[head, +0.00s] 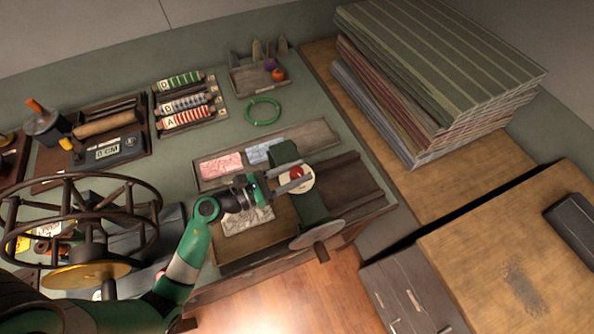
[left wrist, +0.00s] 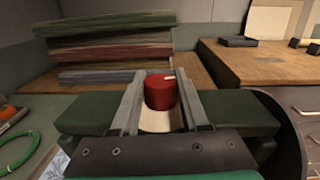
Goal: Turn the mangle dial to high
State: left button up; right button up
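The mangle dial has a red knob (head: 296,171) on a pale round disc (head: 308,183), set on the dark green mangle (head: 284,152). In the left wrist view the red knob (left wrist: 160,92) stands upright with a small light mark on top. My left gripper (head: 293,181) is at the dial. Its two grey fingers (left wrist: 160,100) are open, one on each side of the knob, with narrow gaps seeming to show beside it. The fingers hide part of the disc. Any dial markings are too small to read. My right gripper is not in view.
A pink cloth (head: 221,165) and a blue cloth (head: 262,152) lie in a tray behind the mangle. A crank wheel (head: 317,236) is at its front. A large spoked wheel (head: 80,215) stands left. Folded striped cloth (head: 440,70) is stacked at the back right.

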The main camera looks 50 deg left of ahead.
pick_arm(q)
grip_shut()
jog(key=shift+a+f+m+g+h+b, duration=0.15)
jog(key=shift+m+g+h+b, duration=0.45)
jog(key=shift+m+h+b, duration=0.75)
jog(key=shift+m+g+h+p, duration=0.25)
jog(key=shift+g+h+p, duration=0.05)
jog(key=shift+h, duration=0.55)
jog(key=o, duration=0.8)
grip_release()
jog(key=shift+o, duration=0.2)
